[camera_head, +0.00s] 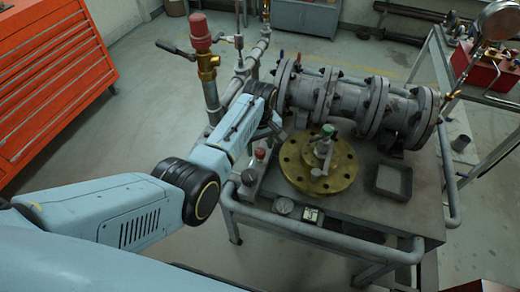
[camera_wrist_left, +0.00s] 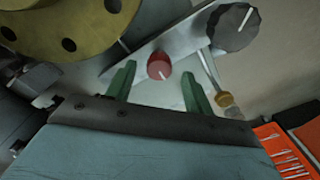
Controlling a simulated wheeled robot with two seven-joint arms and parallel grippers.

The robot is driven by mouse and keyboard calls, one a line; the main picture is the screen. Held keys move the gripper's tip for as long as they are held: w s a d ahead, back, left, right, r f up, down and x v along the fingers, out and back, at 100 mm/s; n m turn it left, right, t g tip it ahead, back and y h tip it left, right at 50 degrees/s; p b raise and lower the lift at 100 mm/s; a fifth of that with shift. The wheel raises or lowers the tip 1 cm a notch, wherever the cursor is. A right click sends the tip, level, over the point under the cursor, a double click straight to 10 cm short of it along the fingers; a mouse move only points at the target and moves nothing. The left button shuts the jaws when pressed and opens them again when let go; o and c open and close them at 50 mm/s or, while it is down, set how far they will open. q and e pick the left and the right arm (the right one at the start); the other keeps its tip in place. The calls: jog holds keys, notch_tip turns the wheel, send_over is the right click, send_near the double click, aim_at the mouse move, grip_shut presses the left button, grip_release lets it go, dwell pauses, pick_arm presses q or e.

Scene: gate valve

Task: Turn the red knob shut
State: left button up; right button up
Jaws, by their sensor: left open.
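The small red knob (camera_head: 260,154) sits on a grey panel at the left end of the cart top. In the left wrist view the red knob (camera_wrist_left: 159,66) is round, with a white line pointing to the lower right. My left gripper (camera_wrist_left: 159,84) is open, its two green fingers on either side of the knob in the picture. No finger visibly touches the knob; the depth between them is unclear. In the head view my left arm reaches over from the left, and its fingertips are hard to make out. My right gripper is not in view.
A dark faceted knob (camera_wrist_left: 233,27) is beside the red one. A brass flange (camera_head: 318,165) and a large grey pipe valve (camera_head: 350,103) crowd the cart. A red-topped pipe (camera_head: 201,35) rises behind my arm. A grey tray (camera_head: 393,182) lies right.

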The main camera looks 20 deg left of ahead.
pick_arm(q)
jog(key=shift+f, duration=0.85)
jog(key=shift+c, duration=0.4)
jog(key=c, duration=0.9)
